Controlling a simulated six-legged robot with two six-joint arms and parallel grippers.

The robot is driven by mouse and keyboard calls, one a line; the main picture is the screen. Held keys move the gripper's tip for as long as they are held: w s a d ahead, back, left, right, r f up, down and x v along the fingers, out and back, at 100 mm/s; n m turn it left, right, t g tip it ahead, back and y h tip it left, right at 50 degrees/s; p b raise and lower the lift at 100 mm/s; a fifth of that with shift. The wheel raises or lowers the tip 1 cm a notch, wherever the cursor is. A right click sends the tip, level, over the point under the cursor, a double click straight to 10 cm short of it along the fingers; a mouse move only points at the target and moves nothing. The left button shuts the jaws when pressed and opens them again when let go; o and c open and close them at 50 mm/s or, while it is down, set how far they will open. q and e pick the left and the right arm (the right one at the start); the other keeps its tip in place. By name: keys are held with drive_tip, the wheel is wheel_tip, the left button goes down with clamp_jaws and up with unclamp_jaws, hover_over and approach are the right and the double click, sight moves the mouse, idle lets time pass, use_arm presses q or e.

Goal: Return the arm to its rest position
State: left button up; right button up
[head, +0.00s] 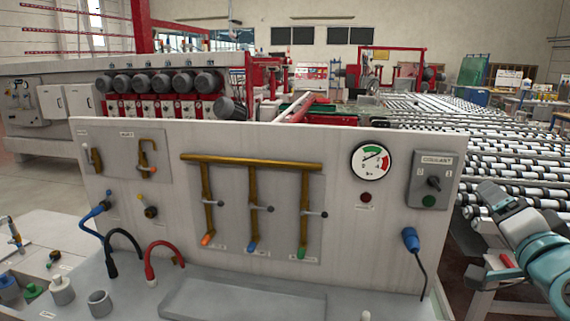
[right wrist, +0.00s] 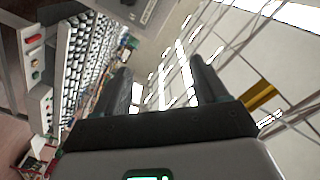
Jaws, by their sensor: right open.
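My right arm (head: 545,258) comes in from the lower right in the head view. Its gripper (head: 488,194) is raised beside the right edge of the grey panel, in front of the roller conveyor, and its fingers are hard to make out there. In the right wrist view the right gripper (right wrist: 158,72) has its two dark fingers spread apart, with nothing between them. The gripper is apart from the panel. My left arm and gripper are not in view.
The upright panel (head: 340,150) carries a gauge (head: 371,161), a coolant switch box (head: 433,180) and brass pipes (head: 250,161) with valves. A blue plug (head: 410,239) hangs on a cable at its lower right. The roller conveyor (head: 500,130) lies behind on the right.

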drive_tip(key=w+a+f+n+g+y, duration=0.1)
drive_tip(key=w+a+f+n+g, duration=0.15)
drive_tip(key=f, duration=0.55)
drive_tip(key=w+a+f+n+g+y, duration=0.1)
drive_tip(key=w+a+f+y, duration=0.15)
drive_tip(key=f, duration=0.65)
drive_tip(key=s+a+f+n+g+y, duration=0.15)
drive_tip(key=a+f, duration=0.25)
drive_tip(key=f, duration=0.7)
drive_tip(key=s+a+f+n+g, duration=0.1)
drive_tip(key=s+a+f+g, duration=0.2)
drive_tip(key=f, duration=0.9)
drive_tip(key=s+a+f+n+g+y, duration=0.2)
drive_tip(key=s+a+f+g, duration=0.35)
drive_tip(key=s+f, duration=0.55)
drive_tip(key=s+a+f+n+g+y, duration=0.1)
drive_tip(key=s+a+f+n+g, duration=0.25)
drive_tip(key=s+a+f, duration=0.55)
wheel_tip(320, 180, down, 10)
drive_tip(key=s+d+b, duration=0.2)
drive_tip(key=b, duration=0.8)
drive_tip(key=shift+d+f+m, duration=0.15)
drive_tip(key=shift+d+m, duration=0.1)
drive_tip(key=shift+m, duration=0.2)
drive_tip(key=shift+c, duration=0.3)
